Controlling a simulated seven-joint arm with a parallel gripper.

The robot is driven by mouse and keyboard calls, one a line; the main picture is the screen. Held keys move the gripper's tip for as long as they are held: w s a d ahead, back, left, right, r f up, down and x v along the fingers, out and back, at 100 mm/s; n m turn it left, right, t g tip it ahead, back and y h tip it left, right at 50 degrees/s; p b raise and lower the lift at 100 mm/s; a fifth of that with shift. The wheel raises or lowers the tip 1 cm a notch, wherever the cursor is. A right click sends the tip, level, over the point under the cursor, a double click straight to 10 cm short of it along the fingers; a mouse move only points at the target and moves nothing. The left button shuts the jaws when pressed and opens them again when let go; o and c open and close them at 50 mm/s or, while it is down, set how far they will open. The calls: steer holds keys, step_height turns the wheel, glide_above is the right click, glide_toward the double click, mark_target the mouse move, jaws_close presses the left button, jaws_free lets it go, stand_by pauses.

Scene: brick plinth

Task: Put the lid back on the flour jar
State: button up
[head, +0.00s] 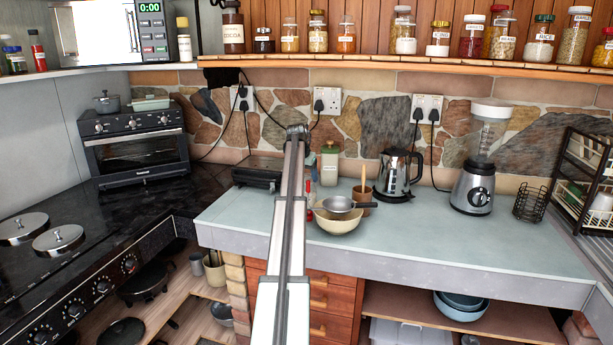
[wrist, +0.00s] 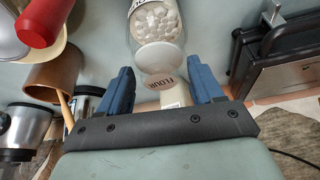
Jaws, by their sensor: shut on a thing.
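A jar with a FLOUR label (wrist: 162,81) shows upside down between my fingers in the wrist view. In the head view, a jar with a pale label and a green upper part (head: 330,163) stands at the back of the counter, just right of my arm. My gripper (wrist: 163,78) has two blue fingers on a dark bar, set apart with a pale piece between them. It is shut on what I take to be the lid, mostly hidden. I cannot tell whether the lid touches the jar. My arm hides the gripper in the head view.
A glass jar with white contents (wrist: 157,22) shows close by in the wrist view. A bowl (head: 338,222) with a pan, a brown cup (head: 362,197), a red bottle (wrist: 42,22) and a black grill (head: 257,174) stand near. The counter's right front is clear.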

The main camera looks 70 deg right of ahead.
steer(key=o, duration=1.1)
steer(key=shift+o, duration=0.5)
steer(key=shift+r, duration=0.1)
steer(key=shift+r, duration=3.45)
jaws_close()
steer(key=shift+f, duration=2.7)
steer(key=shift+r, duration=0.1)
